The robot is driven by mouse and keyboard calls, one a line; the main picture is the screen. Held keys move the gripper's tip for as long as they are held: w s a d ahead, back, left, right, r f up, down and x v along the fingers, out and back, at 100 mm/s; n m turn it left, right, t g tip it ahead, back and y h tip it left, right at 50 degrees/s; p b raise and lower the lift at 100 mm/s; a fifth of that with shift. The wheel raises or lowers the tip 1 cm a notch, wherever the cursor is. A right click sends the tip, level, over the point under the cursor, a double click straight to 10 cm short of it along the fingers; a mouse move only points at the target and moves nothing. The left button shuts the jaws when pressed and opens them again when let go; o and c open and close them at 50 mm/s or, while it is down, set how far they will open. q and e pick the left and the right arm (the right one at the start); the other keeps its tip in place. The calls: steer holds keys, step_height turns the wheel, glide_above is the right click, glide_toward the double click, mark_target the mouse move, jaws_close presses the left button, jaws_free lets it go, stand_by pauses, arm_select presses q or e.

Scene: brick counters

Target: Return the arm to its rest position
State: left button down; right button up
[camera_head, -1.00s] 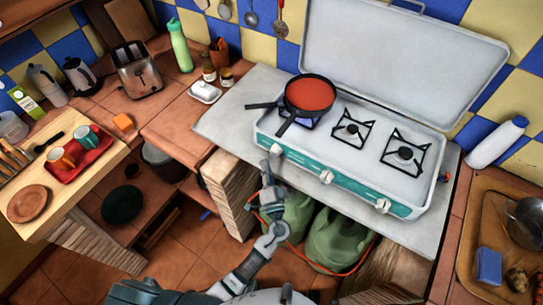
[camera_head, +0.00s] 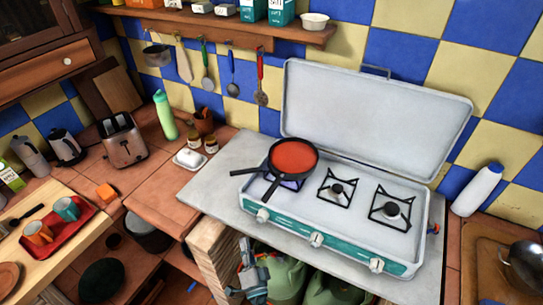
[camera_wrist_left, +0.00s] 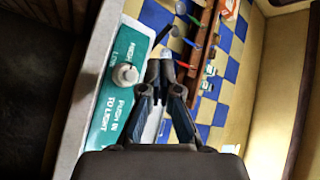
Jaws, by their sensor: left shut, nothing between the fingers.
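My left gripper (camera_head: 246,252) is low in the head view, in front of the counter edge and below the stove's left knob, apart from it. In the left wrist view its two fingers (camera_wrist_left: 160,72) are together with nothing between them. The camping stove (camera_head: 314,239) has a teal front with several knobs, and its lid stands open. A pan of red sauce (camera_head: 294,156) sits on the left burner, with a bluish glow under it. The stove's teal front also shows in the left wrist view (camera_wrist_left: 116,118). My right gripper is not seen.
The grey counter edge (camera_head: 215,197) is close to my left arm, with green gas bottles (camera_head: 285,278) below it. A toaster (camera_head: 122,140) and a green bottle (camera_head: 165,116) stand at the left. A white bottle (camera_head: 478,190) leans at the right. A utensil shelf (camera_head: 200,28) hangs above.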

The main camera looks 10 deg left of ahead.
arm_select(q)
steer(key=s+a+f+g+h, duration=0.1)
steer(key=s+a+f+g, duration=0.15)
steer(key=f, duration=0.75)
steer(key=s+a+f+g+h, duration=0.15)
steer(key=f+g, duration=0.25)
steer(key=f, duration=0.5)
steer(key=s+a+f+g+h, duration=0.1)
steer(key=s+a+f+g, duration=0.15)
steer(key=f, duration=0.75)
steer(key=s+f+n+g+h, duration=0.2)
steer(key=s+f+g, duration=0.2)
steer(key=s+f, duration=0.4)
steer(key=s+f+n+g+h+p, duration=0.1)
steer(key=s+f+n+g+h, duration=0.1)
steer(key=s+f, duration=0.7)
steer(key=s+a+g+h, duration=0.1)
steer(key=s+g, duration=0.1)
steer(key=s, duration=0.3)
steer(key=shift+n, duration=0.3)
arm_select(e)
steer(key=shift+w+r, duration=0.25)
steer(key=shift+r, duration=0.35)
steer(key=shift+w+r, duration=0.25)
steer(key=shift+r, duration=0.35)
arm_select(q)
steer(key=shift+w, duration=0.1)
